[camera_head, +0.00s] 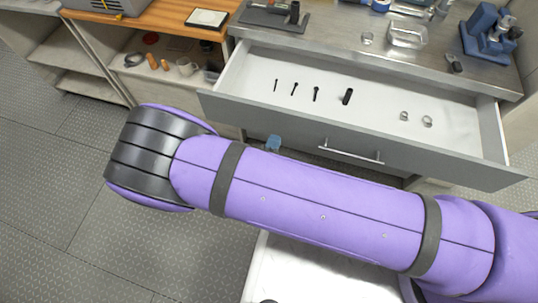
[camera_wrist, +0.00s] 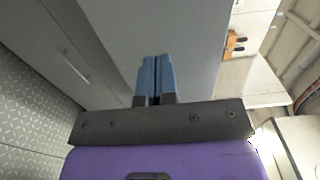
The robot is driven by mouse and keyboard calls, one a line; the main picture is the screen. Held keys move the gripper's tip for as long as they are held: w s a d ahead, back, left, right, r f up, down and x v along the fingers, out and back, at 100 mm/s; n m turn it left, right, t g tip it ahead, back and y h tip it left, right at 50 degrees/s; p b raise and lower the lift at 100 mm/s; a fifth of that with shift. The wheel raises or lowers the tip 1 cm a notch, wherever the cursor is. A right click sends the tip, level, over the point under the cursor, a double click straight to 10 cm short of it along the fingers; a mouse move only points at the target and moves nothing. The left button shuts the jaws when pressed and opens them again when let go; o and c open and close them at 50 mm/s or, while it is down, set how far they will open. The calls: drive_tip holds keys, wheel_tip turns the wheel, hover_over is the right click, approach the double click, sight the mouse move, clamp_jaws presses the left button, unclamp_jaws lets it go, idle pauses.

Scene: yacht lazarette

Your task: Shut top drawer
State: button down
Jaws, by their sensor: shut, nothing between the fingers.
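The top drawer (camera_head: 262,110) stands pulled out from under the metal worktop, with its white inside showing. Its grey front carries a bar handle (camera_head: 350,155). Several small dark items and two small rings lie on the drawer floor. My gripper (camera_head: 273,142) shows its blue fingertips just below the left part of the drawer front; I cannot tell whether they touch it. In the wrist view my gripper (camera_wrist: 156,78) has its blue fingers together and empty, before a plain grey panel. A bar handle (camera_wrist: 75,66) shows left of the fingers there.
The metal worktop (camera_head: 335,50) holds clear containers and a blue device (camera_head: 488,35). At left, an orange wooden top (camera_head: 150,22) covers shelves with a mug (camera_head: 187,67) and small items. My purple arm crosses in front of the drawer. Patterned floor (camera_head: 50,180) is clear at left.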

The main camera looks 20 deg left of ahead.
sight(279, 126)
drive_tip(key=shift+w, duration=1.85)
drive_tip(key=shift+w, duration=0.1)
